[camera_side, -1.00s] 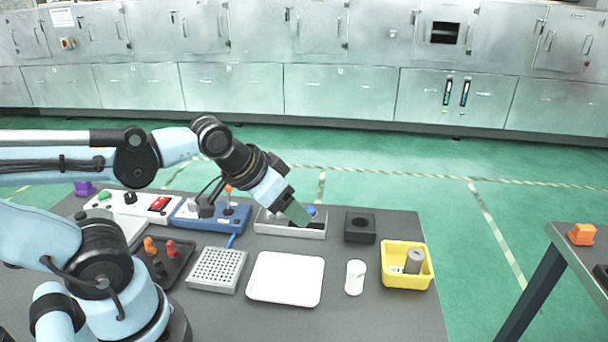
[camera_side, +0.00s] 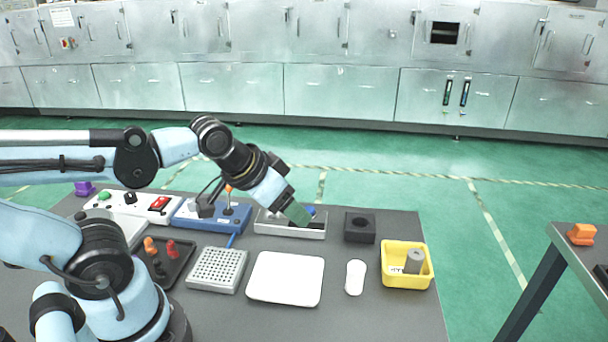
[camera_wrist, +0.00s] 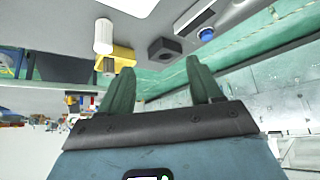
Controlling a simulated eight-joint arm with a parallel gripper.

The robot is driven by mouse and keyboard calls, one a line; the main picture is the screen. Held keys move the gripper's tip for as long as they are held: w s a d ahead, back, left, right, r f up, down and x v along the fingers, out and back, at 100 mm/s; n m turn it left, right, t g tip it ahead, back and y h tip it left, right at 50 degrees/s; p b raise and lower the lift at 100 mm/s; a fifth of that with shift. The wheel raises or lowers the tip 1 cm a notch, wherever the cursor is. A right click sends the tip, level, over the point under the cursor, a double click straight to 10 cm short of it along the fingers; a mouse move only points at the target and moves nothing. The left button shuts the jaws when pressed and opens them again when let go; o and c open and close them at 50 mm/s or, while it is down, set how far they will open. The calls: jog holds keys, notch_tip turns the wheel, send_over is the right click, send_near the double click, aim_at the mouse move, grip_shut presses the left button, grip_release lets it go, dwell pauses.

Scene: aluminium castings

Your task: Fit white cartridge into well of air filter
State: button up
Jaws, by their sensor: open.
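The white cartridge (camera_side: 355,277) appears to stand upright on the dark table, between the white tray and the yellow bin. It also shows at the upper left of the wrist view (camera_wrist: 103,38). The air filter looks to be the black block (camera_side: 360,228) with a round well in its top, behind the cartridge. The block shows in the wrist view too (camera_wrist: 164,48); its well looks empty in the side view. My gripper (camera_side: 302,216) is above the silver box, left of the block. In the wrist view its two green fingers (camera_wrist: 159,66) are apart with nothing between them.
A yellow bin (camera_side: 388,279) holding a grey cylinder (camera_side: 413,261) stands right of the cartridge. A white tray (camera_side: 273,295) lies to its left. A silver box (camera_side: 270,228) with a blue button is under my gripper. Table between cartridge and block is clear.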

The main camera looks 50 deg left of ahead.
dwell(0.7)
jog(key=r+n+g, duration=0.1)
jog(key=n+g, duration=0.5)
jog(key=g, duration=0.1)
send_over(357, 267)
jog(key=f, duration=0.5)
jog(key=shift+w+d+f, duration=0.1)
jog(key=shift+w+f, duration=0.1)
jog(key=shift+f, duration=0.15)
jog(key=shift+s+f, duration=0.15)
jog(key=shift+f, duration=1.45)
jog(key=shift+s+f, duration=0.1)
jog(key=shift+f, duration=1.45)
jog(key=c, duration=1.1)
